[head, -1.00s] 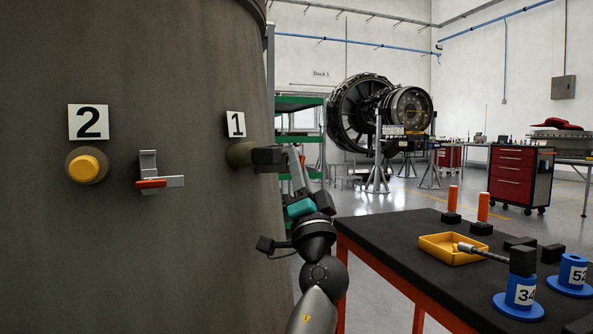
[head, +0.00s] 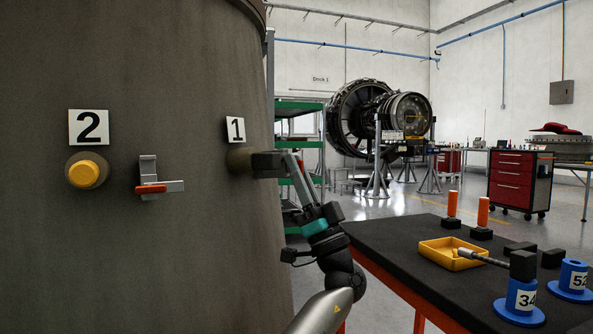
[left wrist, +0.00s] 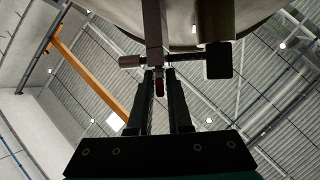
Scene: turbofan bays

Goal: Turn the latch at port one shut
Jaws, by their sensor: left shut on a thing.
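Port one is on the big brown curved casing (head: 180,250), under the "1" sign (head: 235,129). A black block (head: 268,164) sits in front of its round boss (head: 238,159); it also shows in the left wrist view (left wrist: 218,60). My left gripper (head: 294,166) is just right of this block. In the left wrist view a grey latch bar (left wrist: 154,25) with a red end lies between the fingers of my left gripper (left wrist: 160,90), which are shut on it. In the head view this latch is hidden. My right gripper is not in view.
Port two has a yellow cap (head: 84,173) and a latch with a red handle (head: 151,189). A black-topped table (head: 395,258) at the right holds a yellow tray (head: 440,260), orange-handled pieces and blue stands (head: 520,300). Green shelving (head: 300,105) stands behind my arm.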

